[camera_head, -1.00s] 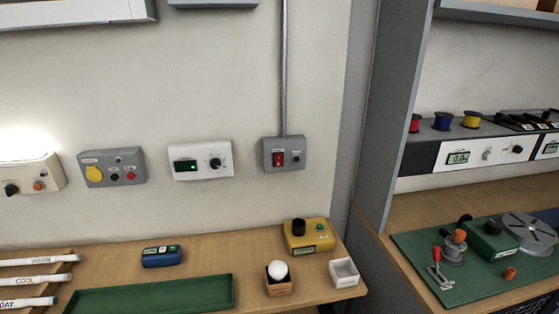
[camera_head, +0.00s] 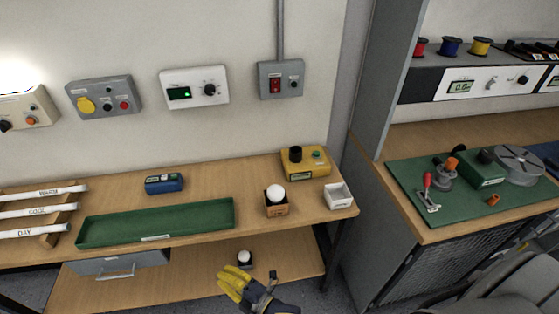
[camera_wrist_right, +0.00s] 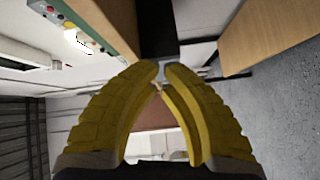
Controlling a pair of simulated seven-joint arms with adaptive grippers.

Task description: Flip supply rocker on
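A grey wall box (camera_head: 281,79) hangs at the end of a vertical conduit in the head view. It carries a red rocker switch (camera_head: 275,86) on its left half and a small dark knob on its right. The rocker's position is too small to tell. My right gripper (camera_head: 234,280), with yellow fingers, is at the bottom of the head view, well below the box and in front of the bench. In the right wrist view its fingertips (camera_wrist_right: 161,68) almost meet, and I see nothing held between them. My left gripper is not in view.
A white panel with a green display (camera_head: 195,88) and a grey panel (camera_head: 105,97) hang left of the box. The wall before the box is clear.

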